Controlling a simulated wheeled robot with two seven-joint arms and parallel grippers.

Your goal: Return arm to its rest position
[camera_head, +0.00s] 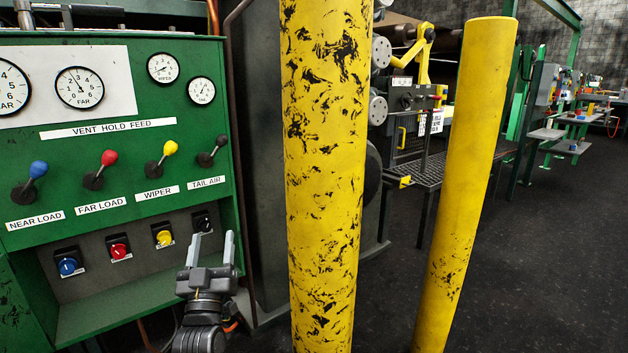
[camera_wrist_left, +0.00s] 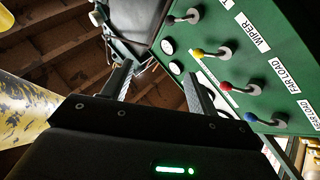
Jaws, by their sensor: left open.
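My left gripper (camera_head: 211,250) is open and empty, fingers pointing up, in front of the lower right of the green control panel (camera_head: 150,75). Its two fingers also show in the left wrist view (camera_wrist_left: 158,82), apart with nothing between them. In the head view the fingers stand just below and around the black knob (camera_head: 203,221); I cannot tell whether they touch it. The black-knobbed TAIL AIR lever (camera_head: 213,151) is above the gripper. My right gripper is not in view.
A worn yellow post (camera_head: 325,180) stands close right of my left gripper, and a second yellow post (camera_head: 468,170) leans farther right. Blue (camera_head: 67,266), red (camera_head: 119,251) and yellow (camera_head: 164,237) knobs line the panel's lower recess. Dark floor (camera_head: 550,260) is clear at the right.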

